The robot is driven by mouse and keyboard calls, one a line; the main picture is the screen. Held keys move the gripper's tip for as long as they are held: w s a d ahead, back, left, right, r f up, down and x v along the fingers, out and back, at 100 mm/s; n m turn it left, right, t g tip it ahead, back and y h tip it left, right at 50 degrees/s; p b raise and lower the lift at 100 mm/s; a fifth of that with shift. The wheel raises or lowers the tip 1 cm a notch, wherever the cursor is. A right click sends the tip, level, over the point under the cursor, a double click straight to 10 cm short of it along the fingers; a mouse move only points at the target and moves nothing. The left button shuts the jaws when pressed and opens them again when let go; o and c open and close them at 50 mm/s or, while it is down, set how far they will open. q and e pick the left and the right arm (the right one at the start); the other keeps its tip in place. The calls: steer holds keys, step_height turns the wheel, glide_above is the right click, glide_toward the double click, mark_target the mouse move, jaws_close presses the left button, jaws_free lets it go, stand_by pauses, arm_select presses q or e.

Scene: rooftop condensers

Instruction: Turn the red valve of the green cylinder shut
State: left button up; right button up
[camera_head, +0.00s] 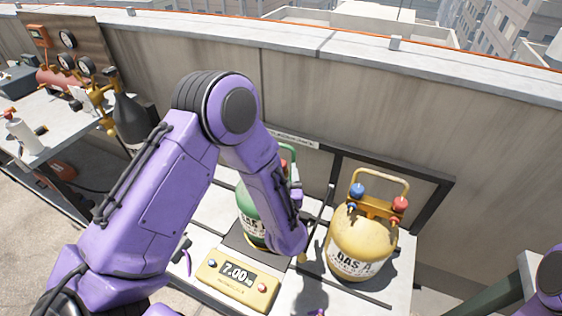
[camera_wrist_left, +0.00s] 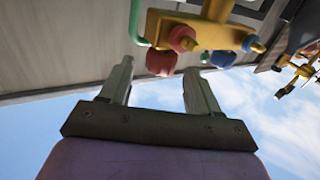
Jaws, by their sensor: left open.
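The green cylinder (camera_head: 246,210) stands on a scale, largely hidden behind my left arm in the head view. Its green handle (camera_head: 290,160) shows above the arm; its valves are hidden there. In the left wrist view a yellow valve block (camera_wrist_left: 210,35) carries a red valve (camera_wrist_left: 160,62) and a blue valve (camera_wrist_left: 222,59), with the green handle (camera_wrist_left: 136,22) at the left. My left gripper (camera_wrist_left: 157,70) is open, its fingers pointing toward the valve block. The red valve appears between the fingertips, nearer the left finger; contact cannot be told. My right gripper is out of view.
A yellow cylinder (camera_head: 361,245) with blue and red valves stands right of the green one. The scale (camera_head: 237,284) reads 7.00. A dark frame (camera_head: 432,205) and the parapet wall (camera_head: 400,130) stand behind. A side table (camera_head: 62,125) with gauges is at left.

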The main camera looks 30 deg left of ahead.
mark_target(281, 162)
arm_select(q)
steer(key=x, duration=0.3)
steer(key=shift+w+a, duration=0.25)
steer(key=shift+w, duration=0.05)
steer(key=c, duration=1)
steer(key=shift+o, duration=0.2)
